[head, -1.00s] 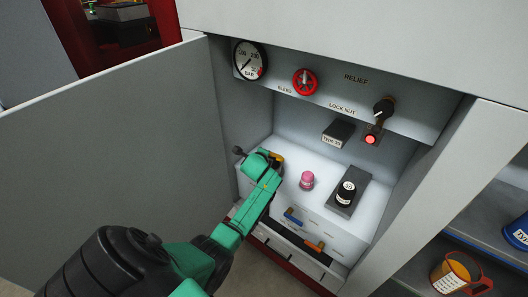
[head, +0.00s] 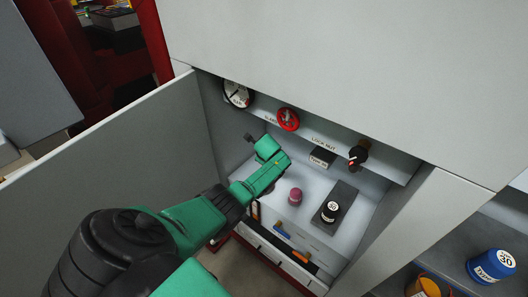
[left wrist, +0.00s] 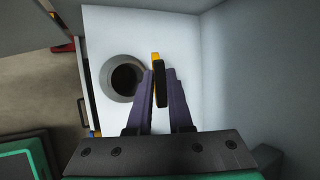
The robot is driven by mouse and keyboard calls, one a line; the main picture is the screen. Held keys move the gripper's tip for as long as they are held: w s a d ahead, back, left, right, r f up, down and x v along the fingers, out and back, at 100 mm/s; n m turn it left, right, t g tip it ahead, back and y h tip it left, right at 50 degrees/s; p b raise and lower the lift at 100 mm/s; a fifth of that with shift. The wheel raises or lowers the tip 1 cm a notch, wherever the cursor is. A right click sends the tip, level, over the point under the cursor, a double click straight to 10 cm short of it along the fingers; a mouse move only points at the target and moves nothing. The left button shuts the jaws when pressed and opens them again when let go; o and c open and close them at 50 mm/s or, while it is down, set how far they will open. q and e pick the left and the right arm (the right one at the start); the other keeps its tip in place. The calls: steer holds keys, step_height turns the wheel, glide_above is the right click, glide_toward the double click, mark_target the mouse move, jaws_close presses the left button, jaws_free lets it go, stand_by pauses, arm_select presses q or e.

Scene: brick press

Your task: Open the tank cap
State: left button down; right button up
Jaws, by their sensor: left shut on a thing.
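In the left wrist view, the purple fingers of my left gripper (left wrist: 160,95) are shut on the black and yellow tank cap (left wrist: 161,82), seen almost edge-on. The cap is beside the tank's round grey neck (left wrist: 106,88), whose dark hole shows uncovered. The neck is in the white top of the tank (left wrist: 102,22). In the head view, my green left gripper (head: 268,150) is inside the open cabinet, at its left side. It hides the cap and the neck there. My right gripper is not in view.
The open cabinet door (head: 110,150) stands left of my arm. Above are a gauge (head: 238,93), a red handwheel (head: 288,119) and a black knob (head: 358,153). Blue (head: 282,234) and orange (head: 300,257) handles sit in front.

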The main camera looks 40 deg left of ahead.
arm_select(q)
steer(key=shift+w+r, duration=0.15)
steer(key=shift+w, duration=0.1)
steer(key=c, duration=0.9)
jaws_free()
steer(key=shift+s+d+r+p, duration=0.1)
steer(key=shift+s+r+p, duration=0.1)
steer(key=shift+p, duration=0.1)
steer(key=p+v, duration=0.5)
steer(key=v, duration=0.8)
steer(key=shift+s+d+r, duration=0.2)
steer(key=shift+r, duration=0.1)
